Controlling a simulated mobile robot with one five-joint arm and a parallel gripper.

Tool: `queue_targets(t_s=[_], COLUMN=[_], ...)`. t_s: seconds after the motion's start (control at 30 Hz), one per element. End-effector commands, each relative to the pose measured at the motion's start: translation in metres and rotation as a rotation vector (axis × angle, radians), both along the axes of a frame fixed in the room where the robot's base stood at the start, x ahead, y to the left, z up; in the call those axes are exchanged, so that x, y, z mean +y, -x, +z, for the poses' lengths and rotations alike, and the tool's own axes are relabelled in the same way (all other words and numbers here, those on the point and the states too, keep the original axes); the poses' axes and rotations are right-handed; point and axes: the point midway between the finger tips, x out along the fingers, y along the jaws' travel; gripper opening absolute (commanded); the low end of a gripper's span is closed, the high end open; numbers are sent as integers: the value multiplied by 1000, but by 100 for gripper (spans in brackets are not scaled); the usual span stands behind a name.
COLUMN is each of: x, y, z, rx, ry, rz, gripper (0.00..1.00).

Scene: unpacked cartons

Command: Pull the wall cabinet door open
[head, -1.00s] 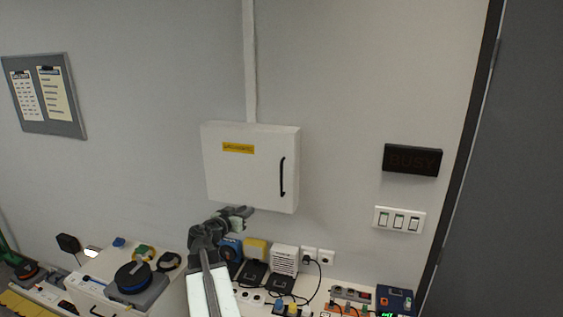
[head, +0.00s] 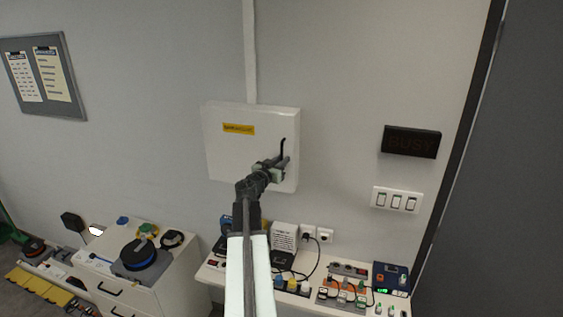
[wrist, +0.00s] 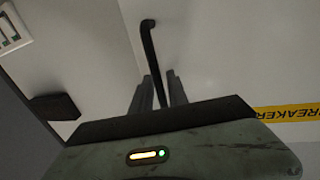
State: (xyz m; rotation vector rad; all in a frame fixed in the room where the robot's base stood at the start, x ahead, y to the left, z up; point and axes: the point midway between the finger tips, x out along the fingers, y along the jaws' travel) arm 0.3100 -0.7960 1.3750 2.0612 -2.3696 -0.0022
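The white wall cabinet (head: 225,160) hangs on the wall with its door shut. Its black bar handle (head: 283,147) is upright near the door's right edge; the gripper covers its lower part in the head view. My gripper (head: 278,164) is at the lower part of the handle. In the wrist view, the handle (wrist: 148,42) runs down between the two fingers of my gripper (wrist: 157,90). The fingers stand apart, one on each side, with small gaps visible. The handle's lower end is hidden behind the gripper body.
A yellow label (head: 239,129) is on the door. A dark BUSY sign (head: 411,142) and a switch panel (head: 397,200) are on the wall at right. A bench (head: 213,272) with chargers and sockets is below. The wall around the cabinet is mostly clear.

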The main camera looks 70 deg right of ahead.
Motion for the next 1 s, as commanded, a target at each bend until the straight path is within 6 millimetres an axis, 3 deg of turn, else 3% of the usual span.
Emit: queue_targets(t_s=[0.17, 0.23, 0.27, 1.0], x=[0, 0, 0, 0], y=[0, 0, 0, 0], z=[0, 0, 0, 0], rx=[0, 0, 0, 0], ry=[0, 0, 0, 0], rz=[0, 0, 0, 0], gripper=[20, 3, 0, 0])
